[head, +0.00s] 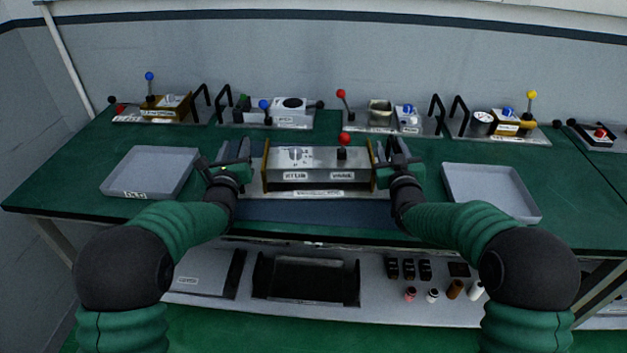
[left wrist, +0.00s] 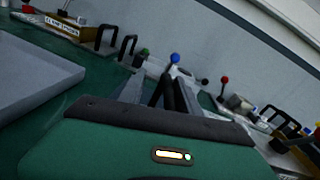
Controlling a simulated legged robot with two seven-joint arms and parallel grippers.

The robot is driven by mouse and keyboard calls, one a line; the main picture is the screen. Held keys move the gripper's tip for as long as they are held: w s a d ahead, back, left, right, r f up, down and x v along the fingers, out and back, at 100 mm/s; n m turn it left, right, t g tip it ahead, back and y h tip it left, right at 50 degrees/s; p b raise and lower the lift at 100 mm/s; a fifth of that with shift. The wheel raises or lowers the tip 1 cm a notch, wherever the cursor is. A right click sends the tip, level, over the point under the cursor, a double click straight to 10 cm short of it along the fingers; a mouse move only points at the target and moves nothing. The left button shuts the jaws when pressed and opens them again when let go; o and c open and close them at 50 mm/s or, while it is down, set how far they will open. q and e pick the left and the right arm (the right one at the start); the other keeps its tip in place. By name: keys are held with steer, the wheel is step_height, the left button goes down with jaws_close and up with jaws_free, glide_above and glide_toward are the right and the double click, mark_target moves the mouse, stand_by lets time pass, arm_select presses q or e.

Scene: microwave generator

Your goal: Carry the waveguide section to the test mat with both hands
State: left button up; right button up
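The waveguide section (head: 318,160), a silver box with brass-coloured end plates and a red-knobbed lever, is at the middle of the green bench. A dark blue-grey mat (head: 290,212), which looks like the test mat, lies at the bench's front edge, just in front of the section; whether they overlap is unclear. My left gripper (head: 236,160) is at the section's left end and my right gripper (head: 396,150) at its right end, both beside dark handle-like bars. The left wrist view shows dark bars (left wrist: 172,92) between the grey fingers. Finger contact is hidden on both sides.
A grey tray (head: 150,172) stands at left, another (head: 491,190) at right. Several labelled units with coloured levers, such as the blue-knobbed one (head: 160,106), line the back. A lower shelf (head: 375,305) holds a black tray and small items.

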arm_select(q)
steer(key=shift+d, duration=0.4)
arm_select(e)
steer(key=shift+d+f, duration=0.15)
steer(key=shift+d, duration=0.25)
arm_select(q)
steer(key=shift+s, duration=0.4)
arm_select(e)
steer(key=shift+a, duration=0.15)
steer(key=shift+s, duration=0.1)
arm_select(q)
steer(key=s, duration=1.1)
steer(key=shift+f, duration=0.15)
arm_select(e)
steer(key=s, duration=1.1)
steer(key=shift+s, duration=0.35)
